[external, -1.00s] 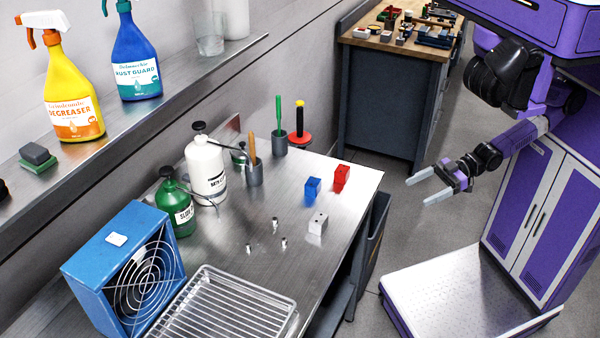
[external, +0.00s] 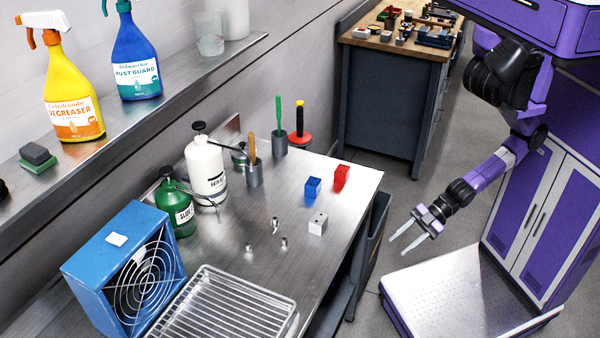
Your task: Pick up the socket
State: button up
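Several small silver metal pieces stand on the steel bench; they look like sockets, but they are too small to tell apart for sure. One is at the back (external: 275,223), one at the right (external: 284,242) and one at the left (external: 249,248). My gripper (external: 398,245) is open and empty. It hangs in the air to the right of the bench (external: 225,262), well apart from the metal pieces, with its fingers pointing left and down.
A white block (external: 318,224), a blue block (external: 313,187) and a red block (external: 341,178) stand near the bench's right edge. A wire rack (external: 228,305), a blue fan (external: 128,268), a green bottle (external: 174,205) and a white bottle (external: 206,168) stand around the pieces.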

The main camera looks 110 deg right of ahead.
jog(key=w+a+f+n+g, duration=0.2)
jog(key=w+a+f+n, duration=0.55)
jog(key=w, duration=0.55)
jog(key=w+a+f+n+h, duration=0.1)
jog(key=w+a+n+h, duration=0.15)
jog(key=w+a, duration=0.65)
jog(key=w+a+r+n+h, duration=0.25)
jog(key=w+a+r, duration=0.25)
jog(key=w+r, duration=0.45)
jog(key=w+a+r+n+h, duration=0.1)
jog(key=w+a+r+h, duration=0.2)
jog(key=r, duration=0.5)
jog(key=w+a+r+n, duration=0.1)
jog(key=w+a+r, duration=0.35)
jog(key=r, duration=0.25)
jog(key=n+g+h, duration=0.1)
jog(key=g+h, duration=0.6)
send_near(286, 241)
jog(key=shift+w+d+f, duration=0.4)
jog(key=shift+d+f, duration=0.1)
jog(key=shift+s+x, duration=0.1)
jog(key=shift+x, duration=1.8)
jog(key=shift+s+x, duration=0.15)
jog(key=shift+x, duration=1.75)
jog(key=shift+d+r, duration=0.1)
jog(key=shift+r, duration=0.05)
grip_shut()
